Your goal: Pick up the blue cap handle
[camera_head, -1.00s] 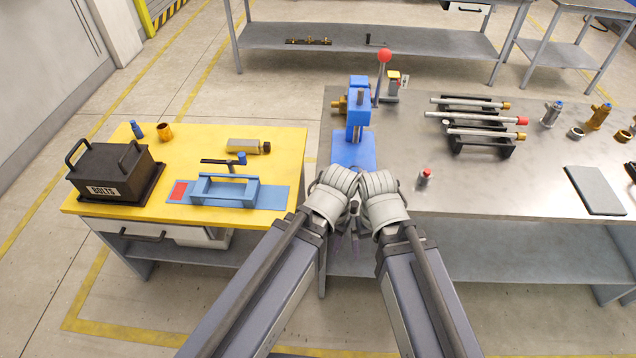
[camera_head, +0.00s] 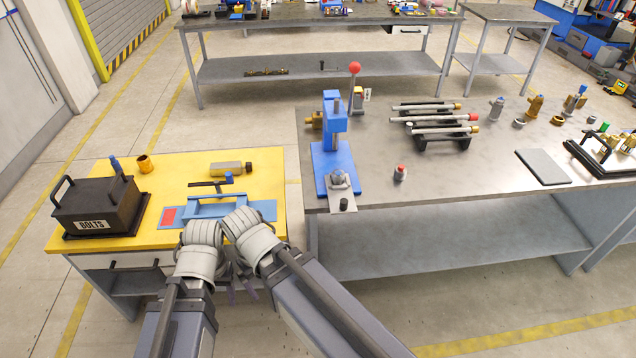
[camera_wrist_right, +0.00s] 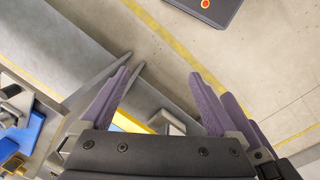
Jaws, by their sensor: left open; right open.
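Two small blue pieces are on the yellow table. One is an upright blue cylinder (camera_head: 115,165) close behind the black bolt box. The other is a blue knob (camera_head: 228,178) at the end of a dark bar (camera_head: 205,184) by the blue fixture tray (camera_head: 262,207). I cannot tell which is the cap handle. My left gripper (camera_head: 240,287) is open and empty, low in front of the yellow table's edge, apart from both pieces. My right gripper (camera_wrist_right: 160,90) is open and empty in the right wrist view. In the head view its fingers are hard to separate from the left ones.
The black bolt box (camera_head: 110,210) stands on the table's left. A blue press (camera_head: 330,150) stands on the grey bench to the right. Open floor separates the tables from the rear bench.

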